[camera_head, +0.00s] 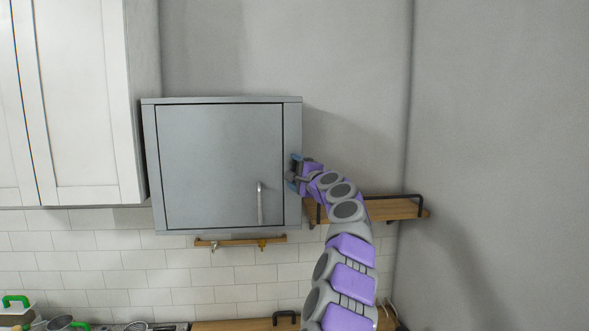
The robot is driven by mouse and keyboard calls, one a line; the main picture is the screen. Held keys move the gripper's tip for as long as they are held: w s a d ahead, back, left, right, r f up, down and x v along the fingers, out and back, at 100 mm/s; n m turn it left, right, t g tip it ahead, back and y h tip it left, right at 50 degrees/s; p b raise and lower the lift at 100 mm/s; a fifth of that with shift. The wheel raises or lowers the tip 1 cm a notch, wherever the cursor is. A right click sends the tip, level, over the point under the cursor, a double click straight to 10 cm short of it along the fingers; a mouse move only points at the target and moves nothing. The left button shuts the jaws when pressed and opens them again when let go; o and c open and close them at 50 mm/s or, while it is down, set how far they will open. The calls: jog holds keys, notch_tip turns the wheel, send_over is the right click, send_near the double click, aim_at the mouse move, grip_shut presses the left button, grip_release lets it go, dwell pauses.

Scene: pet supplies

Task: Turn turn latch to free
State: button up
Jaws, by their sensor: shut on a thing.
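A grey metal cabinet (205,150) hangs on the wall, its door (215,140) closed in its frame. A vertical bar handle (260,203) sits low on the right part of the door. My gripper (292,172) is at the right side of the cabinet front, beside the door edge. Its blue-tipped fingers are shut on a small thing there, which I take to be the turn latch. The latch itself is hidden by the fingers, so its angle cannot be told.
A wooden shelf (398,209) with a black rail is on the wall right of the cabinet, behind my arm. A wooden hook rail (230,242) is below it. White cupboards (85,100) stand close on the left. The space in front of the door's left part is clear.

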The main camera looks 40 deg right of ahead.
jog(key=shift+d+f+n+g+p, duration=0.1)
jog(key=shift+f+n+g+p, duration=0.2)
jog(key=shift+n, duration=0.4)
jog(key=o, duration=0.8)
jog(key=shift+c, duration=0.2)
jog(key=shift+o, duration=0.4)
jog(key=shift+w, duration=0.15)
jog(key=shift+r, duration=0.15)
